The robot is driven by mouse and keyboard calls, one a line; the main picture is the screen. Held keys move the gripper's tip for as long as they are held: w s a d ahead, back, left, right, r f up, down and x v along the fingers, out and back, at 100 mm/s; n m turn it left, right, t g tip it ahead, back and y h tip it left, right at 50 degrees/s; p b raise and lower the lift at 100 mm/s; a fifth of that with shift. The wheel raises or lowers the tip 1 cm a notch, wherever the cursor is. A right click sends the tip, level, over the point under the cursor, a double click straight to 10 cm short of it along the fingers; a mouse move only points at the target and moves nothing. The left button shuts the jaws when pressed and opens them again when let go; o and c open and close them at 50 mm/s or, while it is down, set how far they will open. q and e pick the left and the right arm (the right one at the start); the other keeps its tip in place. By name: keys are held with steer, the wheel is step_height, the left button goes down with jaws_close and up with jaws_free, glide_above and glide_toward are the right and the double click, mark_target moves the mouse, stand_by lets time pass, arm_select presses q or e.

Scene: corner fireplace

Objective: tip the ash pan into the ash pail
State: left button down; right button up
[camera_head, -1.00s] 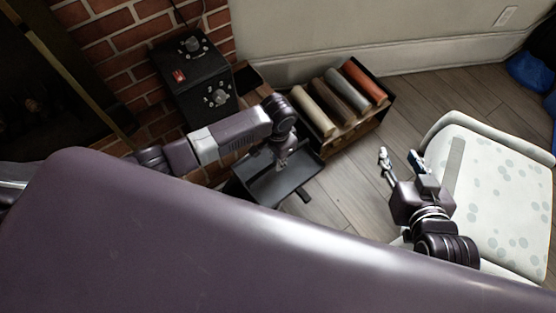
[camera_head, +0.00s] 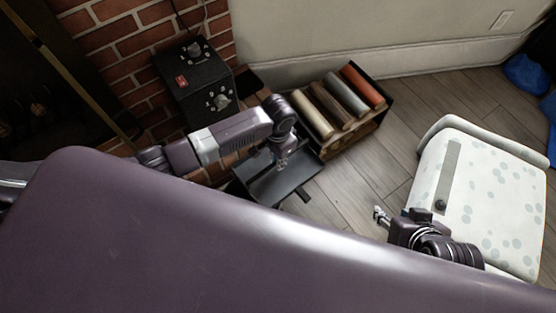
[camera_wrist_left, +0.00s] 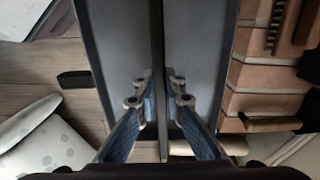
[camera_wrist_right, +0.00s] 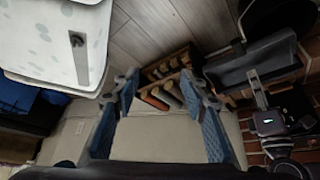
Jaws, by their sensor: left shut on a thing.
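The ash pan (camera_head: 266,191) is a dark grey rectangular tray, low beside the brick hearth in the head view. My left gripper (camera_head: 282,164) reaches down into it. In the left wrist view its fingertips (camera_wrist_left: 160,100) straddle the thin upright ridge along the middle of the pan (camera_wrist_left: 205,75), shut on it. The pan looks level, and I cannot make out ash in it. It also shows in the right wrist view (camera_wrist_right: 250,65). A dark round vessel (camera_wrist_right: 280,14), partly cut off there, may be the ash pail. My right gripper (camera_head: 380,216) is open and empty, beside the spotted white piece.
A rack of several coloured rolls (camera_head: 345,103) stands right behind the pan. A black box with knobs (camera_head: 200,88) stands against the brick wall. A white spotted seat-like piece (camera_head: 490,190) is at right. Bare plank floor (camera_head: 365,165) lies between rack and seat.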

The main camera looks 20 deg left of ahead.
arm_select(q)
steer(key=shift+r+p, duration=0.85)
arm_select(e)
steer(key=shift+s+d+f+g+h, duration=0.1)
steer(key=shift+s+d+g, duration=0.25)
steer(key=shift+s, duration=0.6)
steer(key=shift+s+d+f+g+h, duration=0.1)
steer(key=shift+s+d+g, duration=0.1)
steer(key=shift+s+g, duration=0.55)
steer(key=shift+s+d+f+g+h, duration=0.1)
steer(key=shift+s+d+g, duration=0.15)
steer(key=shift+s, duration=0.9)
